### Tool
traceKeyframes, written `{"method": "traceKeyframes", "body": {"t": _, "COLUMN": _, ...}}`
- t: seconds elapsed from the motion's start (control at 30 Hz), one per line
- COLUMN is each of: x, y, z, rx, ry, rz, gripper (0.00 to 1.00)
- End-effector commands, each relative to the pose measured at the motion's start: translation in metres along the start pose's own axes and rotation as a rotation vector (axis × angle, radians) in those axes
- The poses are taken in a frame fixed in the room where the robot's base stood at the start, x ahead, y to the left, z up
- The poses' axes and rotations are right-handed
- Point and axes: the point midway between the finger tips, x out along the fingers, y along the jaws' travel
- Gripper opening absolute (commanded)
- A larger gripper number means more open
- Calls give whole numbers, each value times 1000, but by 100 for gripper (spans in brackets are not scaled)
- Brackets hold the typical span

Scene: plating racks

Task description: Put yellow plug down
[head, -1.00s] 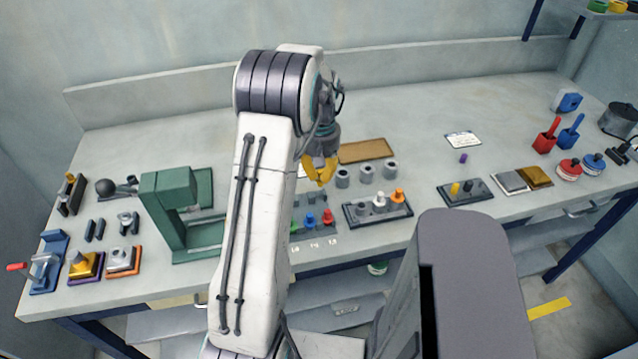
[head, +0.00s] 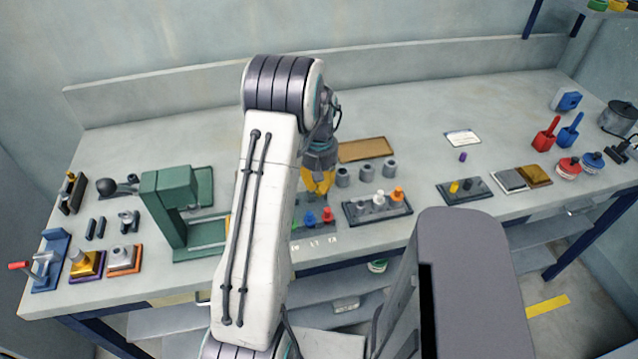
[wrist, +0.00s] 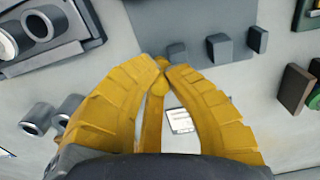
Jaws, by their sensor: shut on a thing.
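My gripper (head: 318,192) has yellow fingers and hangs over the bench behind the rack with blue and red plugs (head: 312,221). In the wrist view the fingertips (wrist: 163,65) are closed together on a small yellow piece, the yellow plug (wrist: 159,84). It is mostly hidden by the same-coloured fingers, and the head view does not show it clearly. The rack under the gripper is partly hidden by my arm. Another yellow plug (head: 454,187) stands in a dark rack (head: 480,196) at the right, beside a black one.
A dark rack (head: 350,217) with grey, white and orange plugs stands just right of the gripper. Grey sleeves (head: 366,174) and a brown tray (head: 363,150) lie behind it. A green press (head: 170,215) stands to the left. The bench's back middle is clear.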

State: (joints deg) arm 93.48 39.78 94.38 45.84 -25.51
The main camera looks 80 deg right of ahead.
Motion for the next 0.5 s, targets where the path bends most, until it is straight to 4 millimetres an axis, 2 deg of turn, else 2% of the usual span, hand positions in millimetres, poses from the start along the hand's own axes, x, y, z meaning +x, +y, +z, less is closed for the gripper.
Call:
{"method": "traceKeyframes", "body": {"t": 0.23, "x": 8, "y": 0, "z": 0, "rx": 0, "ry": 0, "rz": 0, "gripper": 0}}
{"method": "traceKeyframes", "body": {"t": 0.27, "x": 8, "y": 0, "z": 0, "rx": 0, "ry": 0, "rz": 0, "gripper": 11}}
{"method": "traceKeyframes", "body": {"t": 0.5, "x": 7, "y": 0, "z": 0, "rx": 0, "ry": 0, "rz": 0, "gripper": 31}}
